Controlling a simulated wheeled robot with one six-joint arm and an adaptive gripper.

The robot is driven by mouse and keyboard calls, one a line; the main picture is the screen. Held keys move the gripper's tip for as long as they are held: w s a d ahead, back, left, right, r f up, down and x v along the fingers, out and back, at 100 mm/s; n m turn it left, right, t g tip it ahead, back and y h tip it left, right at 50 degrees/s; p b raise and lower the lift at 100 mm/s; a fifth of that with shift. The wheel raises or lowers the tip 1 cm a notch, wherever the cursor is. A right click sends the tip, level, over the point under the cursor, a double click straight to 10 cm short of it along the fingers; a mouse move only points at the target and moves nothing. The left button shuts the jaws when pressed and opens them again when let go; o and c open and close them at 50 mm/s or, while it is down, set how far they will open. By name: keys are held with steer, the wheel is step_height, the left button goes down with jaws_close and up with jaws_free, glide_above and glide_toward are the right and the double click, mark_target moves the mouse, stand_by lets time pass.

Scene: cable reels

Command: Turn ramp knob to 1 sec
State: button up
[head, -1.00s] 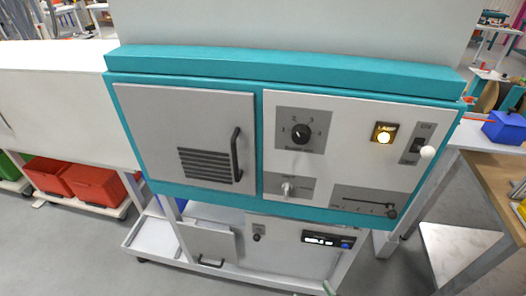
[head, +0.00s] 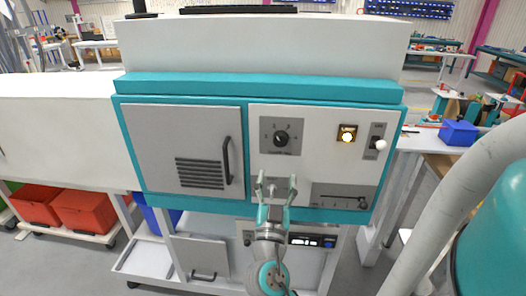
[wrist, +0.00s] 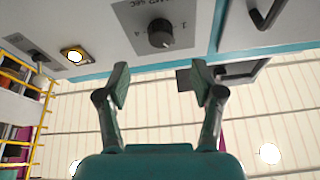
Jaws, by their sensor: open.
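The ramp knob (head: 281,139) is a round black dial on a grey plate in the upper part of the teal-framed machine's white panel. Marks surround it. In the wrist view the knob (wrist: 160,33) shows at the top, with small numerals and a partly cut label; I cannot tell its exact setting. My gripper (head: 276,184) is in front of the panel, below the knob, its fingers pointing up. In the wrist view its two fingers (wrist: 160,82) stand wide apart with nothing between them, apart from the knob.
A lit amber button (head: 347,134) and a switch with a white ball (head: 380,144) are right of the knob. A slider (head: 361,203) is below them. A grey door with a black handle (head: 227,160) is at left. Red bins (head: 84,211) stand under the left bench.

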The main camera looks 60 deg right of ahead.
mark_target(280, 144)
steer(key=x, duration=1.1)
steer(key=shift+r, duration=0.1)
steer(key=shift+a, duration=0.1)
steer(key=c, duration=1.1)
